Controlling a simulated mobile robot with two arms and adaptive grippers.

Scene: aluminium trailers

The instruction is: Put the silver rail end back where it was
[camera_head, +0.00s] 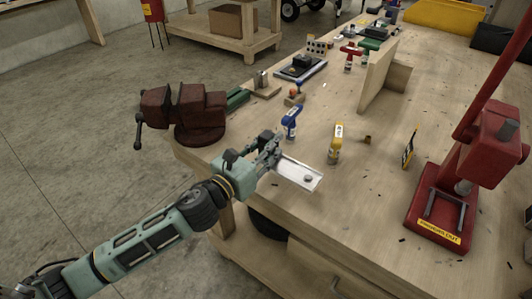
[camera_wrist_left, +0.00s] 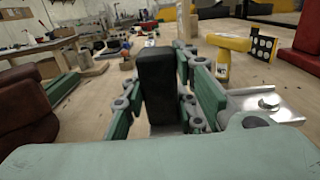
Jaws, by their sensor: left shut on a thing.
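The silver rail end (camera_head: 299,175) is a flat metal channel piece with a bolt head on it, at the near left part of the wooden workbench (camera_head: 340,220). In the left wrist view the silver rail end (camera_wrist_left: 268,104) extends to the right from the green and grey fingers of my left gripper (camera_wrist_left: 195,100). Whether the rail end touches the bench top or is just above it I cannot tell. My right gripper is not in view.
A dark red vise (camera_head: 190,112) stands at the bench's left edge. A blue bottle (camera_head: 292,122) and a yellow bottle (camera_head: 335,145) stand beyond the rail end. A red press (camera_head: 460,190) stands on the right. Bare bench lies between the rail end and the press.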

